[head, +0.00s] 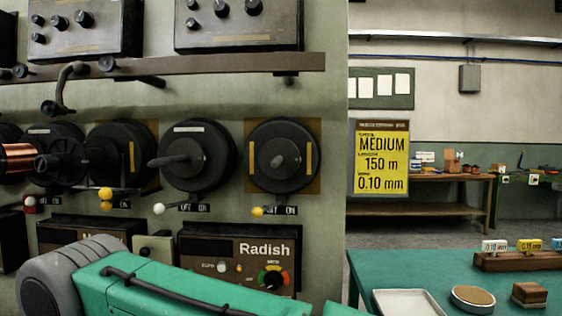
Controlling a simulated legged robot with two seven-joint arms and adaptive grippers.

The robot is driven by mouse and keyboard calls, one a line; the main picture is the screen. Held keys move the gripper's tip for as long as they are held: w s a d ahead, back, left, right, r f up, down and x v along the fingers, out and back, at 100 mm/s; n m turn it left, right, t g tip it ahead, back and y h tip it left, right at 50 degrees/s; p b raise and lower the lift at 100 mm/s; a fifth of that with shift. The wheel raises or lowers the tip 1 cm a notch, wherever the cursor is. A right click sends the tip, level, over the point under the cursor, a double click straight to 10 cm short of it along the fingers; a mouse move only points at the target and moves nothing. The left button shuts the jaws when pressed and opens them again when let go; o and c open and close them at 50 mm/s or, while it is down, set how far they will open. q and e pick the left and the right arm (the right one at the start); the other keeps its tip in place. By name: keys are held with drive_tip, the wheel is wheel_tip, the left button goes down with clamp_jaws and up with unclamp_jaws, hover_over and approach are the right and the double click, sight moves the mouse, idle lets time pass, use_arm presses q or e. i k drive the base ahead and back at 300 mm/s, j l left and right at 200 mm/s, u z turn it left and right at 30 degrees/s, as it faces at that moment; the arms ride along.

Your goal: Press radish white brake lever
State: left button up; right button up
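The Radish panel (240,258) is a dark box low on the machine wall, with a dial, a white knob and the name "Radish". Above its left end, a small lever with a white ball (159,209) sits beside an OFF/ON label (194,208), on the OFF side. A lever with a yellow ball (258,211) sits above the panel's right part, beside its own OFF/ON label (285,210). Neither of my grippers shows in the head view. A green and grey link, likely my own arm, crosses the lower left and hides the bottom of the panels.
Black round spool hubs (197,158) stick out above the levers. A green table (450,260) with a white tray (408,303) stands at lower right. A yellow sign (381,160) reads MEDIUM.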

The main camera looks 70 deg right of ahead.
sight(159, 208)
drive_tip(key=z, duration=1.95)
